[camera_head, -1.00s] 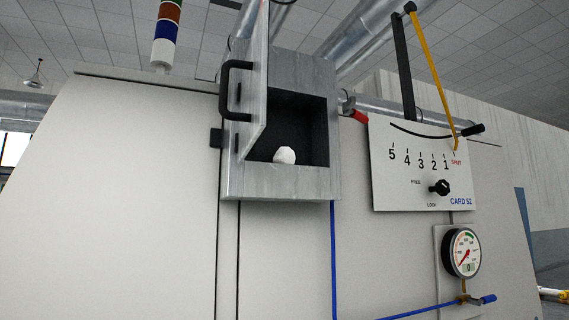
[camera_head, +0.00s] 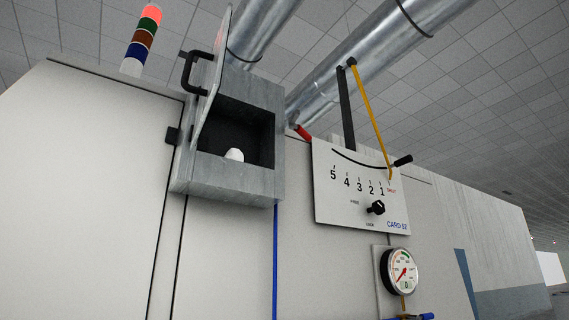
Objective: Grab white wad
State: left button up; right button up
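The white wad (camera_head: 234,155) lies on the floor of an open metal box (camera_head: 226,186) on the front of the machine. It is small and pale against the dark inside of the box. The box door (camera_head: 212,82), with a black handle (camera_head: 189,72), stands swung open on the left side. Neither of my grippers shows in the head view.
A panel marked CARD 52 (camera_head: 347,209) with a black knob (camera_head: 376,207), a yellow lever (camera_head: 371,119) and a black lever is right of the box. A pressure gauge (camera_head: 402,271) sits below it. Ducts (camera_head: 330,80) run above. A signal tower (camera_head: 142,40) stands at upper left.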

aim_at(233, 154)
jog(key=z, duration=1.7)
jog(key=i, duration=0.35)
jog(key=u, duration=2.65)
